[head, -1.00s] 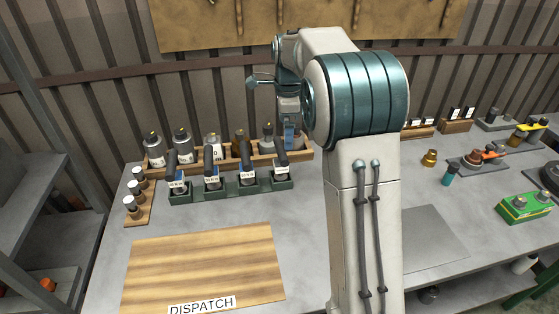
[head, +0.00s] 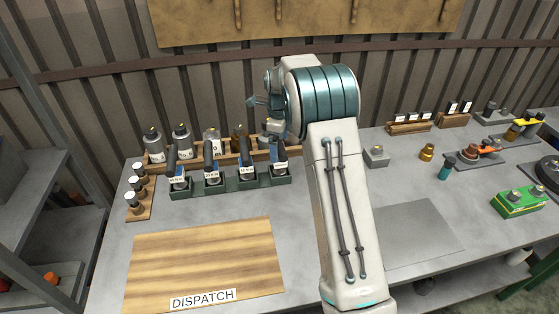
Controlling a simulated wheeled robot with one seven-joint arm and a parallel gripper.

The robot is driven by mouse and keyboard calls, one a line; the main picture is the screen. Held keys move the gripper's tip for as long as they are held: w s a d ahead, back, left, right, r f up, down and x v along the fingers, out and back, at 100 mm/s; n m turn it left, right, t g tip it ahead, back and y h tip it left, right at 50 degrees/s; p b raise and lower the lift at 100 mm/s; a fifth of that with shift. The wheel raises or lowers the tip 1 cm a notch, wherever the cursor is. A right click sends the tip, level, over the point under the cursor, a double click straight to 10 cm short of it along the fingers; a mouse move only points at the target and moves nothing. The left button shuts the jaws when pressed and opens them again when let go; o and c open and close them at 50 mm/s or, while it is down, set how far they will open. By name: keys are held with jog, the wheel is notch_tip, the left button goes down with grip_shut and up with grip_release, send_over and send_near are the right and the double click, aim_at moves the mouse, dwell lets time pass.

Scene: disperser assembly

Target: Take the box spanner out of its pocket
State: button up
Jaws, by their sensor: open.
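A dark green holder (head: 233,187) with several pockets stands at the back left of the table. Each pocket holds an upright tool with a dark handle and a white label. The labels are too small to read, so I cannot tell by name which one is the box spanner. My gripper (head: 277,138) is open and points down at the rightmost tool (head: 280,164). Its fingers are close to the top of that tool's handle. They partly hide the handle, and I cannot tell whether they touch it.
A wooden rack of bottles (head: 182,142) stands right behind the holder. A small wooden stand (head: 140,208) is at the left. A wooden board marked DISPATCH (head: 205,265) lies clear in front. A grey block (head: 376,156) and a brass part (head: 427,152) stand right of my arm.

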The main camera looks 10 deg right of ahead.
send_over(279, 170)
jog(key=f, duration=0.5)
jog(key=shift+w+d+f+p, duration=0.1)
jog(key=shift+w+d+p, duration=0.05)
jog(key=shift+w+p, duration=0.25)
jog(key=c, duration=1.7)
